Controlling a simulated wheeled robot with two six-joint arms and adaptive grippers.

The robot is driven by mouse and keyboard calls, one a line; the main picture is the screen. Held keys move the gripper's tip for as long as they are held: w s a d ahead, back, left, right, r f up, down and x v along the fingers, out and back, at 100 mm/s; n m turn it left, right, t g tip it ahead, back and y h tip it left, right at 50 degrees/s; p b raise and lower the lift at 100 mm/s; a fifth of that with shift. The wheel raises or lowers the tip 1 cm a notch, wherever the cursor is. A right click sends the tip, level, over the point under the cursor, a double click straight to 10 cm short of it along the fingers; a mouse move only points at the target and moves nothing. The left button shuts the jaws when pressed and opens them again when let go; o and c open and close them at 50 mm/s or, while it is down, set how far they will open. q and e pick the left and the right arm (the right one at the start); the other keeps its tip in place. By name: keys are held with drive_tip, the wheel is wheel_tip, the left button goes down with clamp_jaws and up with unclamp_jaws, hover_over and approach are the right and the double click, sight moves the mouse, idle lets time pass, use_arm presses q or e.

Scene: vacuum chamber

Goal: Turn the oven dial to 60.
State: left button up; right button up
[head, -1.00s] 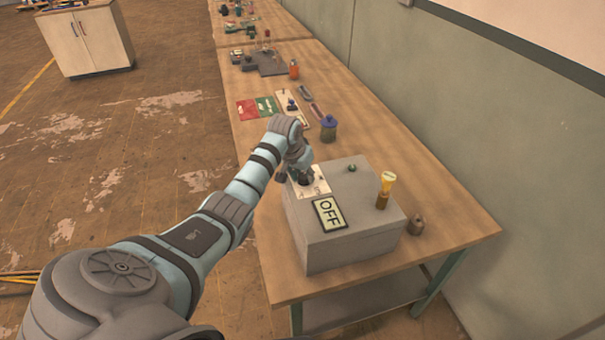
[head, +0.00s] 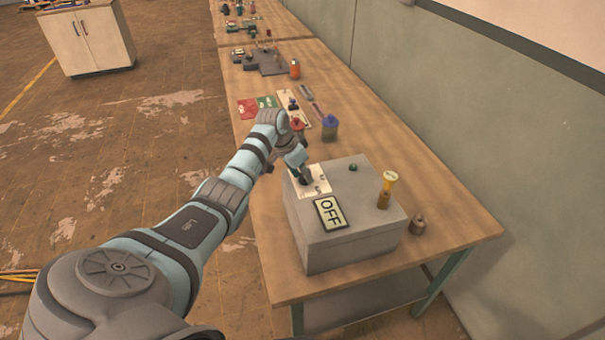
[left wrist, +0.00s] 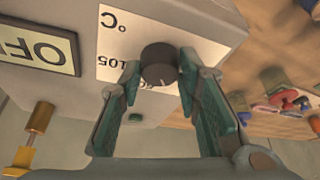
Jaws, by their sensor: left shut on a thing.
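The oven is a grey box (head: 350,235) on the bench's near end. A white scale plate (head: 322,184) lies on its top; the left wrist view shows "°C" and "105" upside down on it. The dark round dial (left wrist: 157,57) stands on that plate, with a short pale mark on its rim. My left gripper (head: 304,177) reaches down to it, its green-padded fingers closed on both sides of the dial. Part of the scale is hidden, and I cannot read the set value. My right gripper is in neither view.
An "OFF" sign (head: 329,213), a green button (head: 353,167) and a yellow-topped brass piece (head: 387,188) are on the box. A small brown weight (head: 417,224) stands right of it.

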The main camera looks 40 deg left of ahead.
use_arm(q)
drive_tip(key=shift+w+f+m+h+b, duration=0.2)
drive_tip(key=shift+m+h+b, duration=0.1)
drive_tip(key=shift+m+b, duration=0.5)
drive_tip(key=m+b, duration=0.2)
drive_tip(key=b, duration=0.1)
drive_tip(key=m+g+h+b, duration=0.1)
drive_tip(key=m+b, duration=0.1)
drive_tip(key=b, duration=0.1)
drive_tip(key=shift+a+f+m+b, duration=0.1)
drive_tip(key=shift+f+m+b, duration=0.05)
drive_tip(key=shift+m+b, duration=0.15)
drive_tip(key=shift+s+m+g+h+b, duration=0.1)
drive_tip(key=shift+m+g+h+b, duration=0.3)
drive_tip(key=shift+b, duration=0.45)
